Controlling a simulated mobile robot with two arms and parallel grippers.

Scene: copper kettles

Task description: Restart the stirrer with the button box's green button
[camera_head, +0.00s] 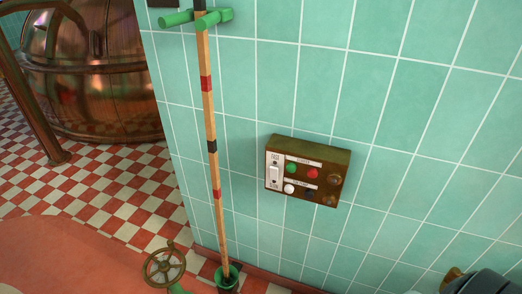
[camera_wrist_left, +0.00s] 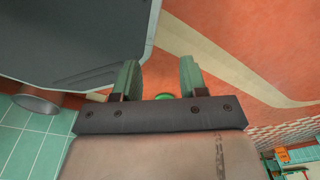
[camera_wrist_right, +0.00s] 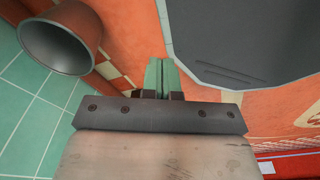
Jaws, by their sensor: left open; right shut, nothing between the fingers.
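The button box (camera_head: 328,163) is a brown, worn box on the green tiled wall in the head view. Its green button (camera_head: 291,168) is at the upper left of the button group, with a red button (camera_head: 312,173) to its right. Below are a white button (camera_head: 289,188) and a dark one (camera_head: 310,195). A white switch (camera_head: 274,175) sits at the box's left. My left gripper (camera_wrist_left: 158,78) is open and empty in its wrist view. My right gripper (camera_wrist_right: 161,74) is shut and empty. Neither gripper shows in the head view, and neither wrist view shows the box.
A wooden pole (camera_head: 205,120) with red and black bands stands left of the box, between green pegs (camera_head: 195,18) and a green cup (camera_head: 228,274). A handwheel (camera_head: 164,266) is low beside it. A copper kettle (camera_head: 92,75) stands at the left. The wall around the box is clear.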

